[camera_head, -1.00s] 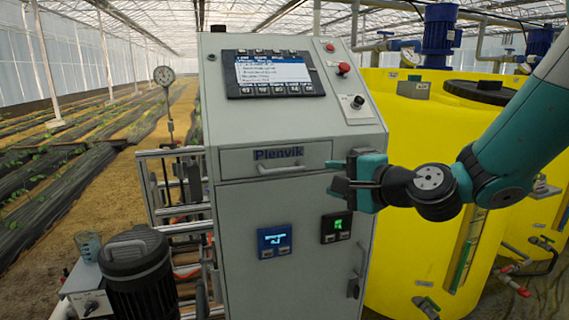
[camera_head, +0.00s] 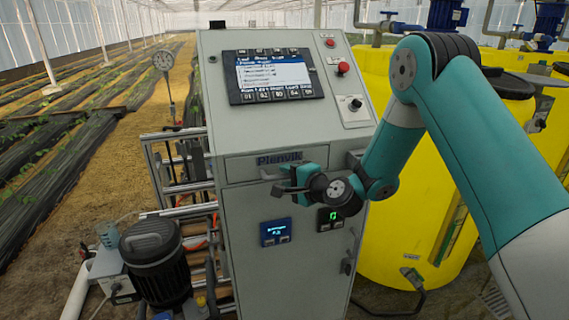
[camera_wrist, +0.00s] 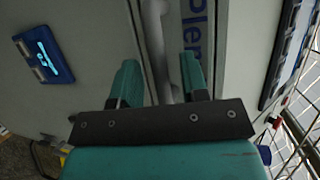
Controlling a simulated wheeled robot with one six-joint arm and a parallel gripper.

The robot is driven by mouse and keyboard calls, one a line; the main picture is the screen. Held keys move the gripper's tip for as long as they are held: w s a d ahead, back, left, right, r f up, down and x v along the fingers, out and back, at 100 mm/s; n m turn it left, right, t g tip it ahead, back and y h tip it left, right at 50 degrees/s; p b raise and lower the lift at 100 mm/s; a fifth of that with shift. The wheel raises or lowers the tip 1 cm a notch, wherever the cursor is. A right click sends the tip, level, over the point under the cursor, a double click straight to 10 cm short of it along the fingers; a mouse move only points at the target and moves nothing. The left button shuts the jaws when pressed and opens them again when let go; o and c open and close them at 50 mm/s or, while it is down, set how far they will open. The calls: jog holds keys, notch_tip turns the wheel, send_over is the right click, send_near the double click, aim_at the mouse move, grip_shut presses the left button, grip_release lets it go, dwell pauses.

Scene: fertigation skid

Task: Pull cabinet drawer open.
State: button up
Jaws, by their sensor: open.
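The cabinet drawer (camera_head: 240,168), labelled Plenvik, is in the upper part of the grey cabinet (camera_head: 245,205) and looks shut in the head view. My gripper (camera_head: 276,180) is in front of the drawer, covering much of its handle. In the wrist view the drawer front (camera_wrist: 204,25) appears turned sideways. The pale handle bar (camera_wrist: 157,45) runs up the picture between the two teal fingers of my gripper (camera_wrist: 160,75). The fingers are open, one on each side of the bar. I cannot tell whether either touches it.
A control screen (camera_head: 272,75) and red button (camera_head: 343,68) are on the panel above. Two small displays (camera_head: 275,232) are below the drawer. A yellow tank (camera_head: 425,210) stands close on the right, a dark motor (camera_head: 155,260) at lower left. Planted rows lie beyond.

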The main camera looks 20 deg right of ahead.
jog(key=shift+x, duration=0.8)
jog(key=shift+c, duration=0.5)
grip_shut()
jog(key=shift+s, duration=0.15)
